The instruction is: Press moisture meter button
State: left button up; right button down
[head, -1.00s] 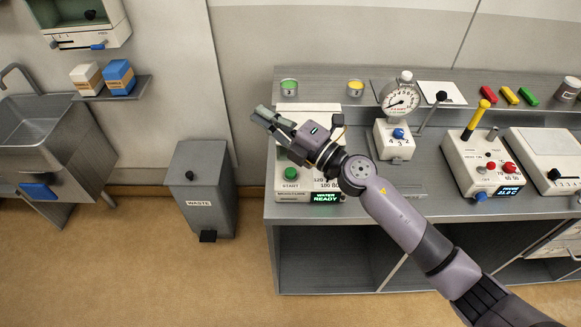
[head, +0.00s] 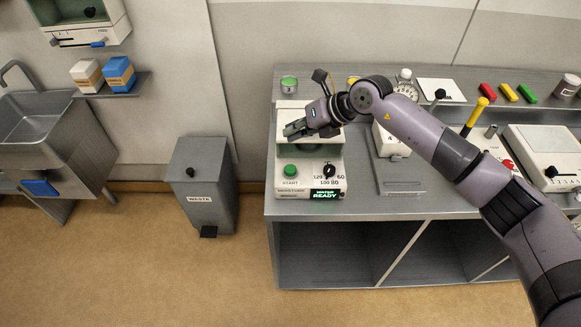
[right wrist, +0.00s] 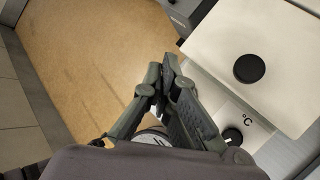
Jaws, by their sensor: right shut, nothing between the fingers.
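The moisture meter (head: 309,186) is a pale box at the left end of the bench, with a green START button (head: 290,171) on its front. A black dial (head: 329,170) and a lit display (head: 325,194), its lower word READY, are beside and below the button. My right gripper (head: 293,129) is shut and empty over the upper part of the meter, behind the button in the head view. The button is uncovered there. The right wrist view shows the closed fingers (right wrist: 166,76); I cannot make out the green button in it. My left gripper is not in view.
A waste bin (head: 201,185) stands on the floor left of the bench. A gauge (head: 406,88), partly hidden by my right arm, and a white device (head: 548,157) stand to the right. A pale lid with a black knob (right wrist: 249,68) shows in the right wrist view.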

aim_at(292, 166)
jog(key=shift+f+b, duration=2.8)
jog(key=shift+f, duration=1.55)
jog(key=shift+f, duration=0.1)
jog(key=shift+f+b, duration=0.3)
jog(key=shift+f+b, duration=0.65)
jog(key=shift+f, duration=0.25)
jog(key=shift+r, duration=0.1)
jog(key=shift+r+p, duration=0.9)
jog(key=shift+r, duration=0.3)
jog(key=shift+r, duration=0.1)
jog(key=shift+r+p, duration=1.55)
jog(key=shift+r, duration=0.85)
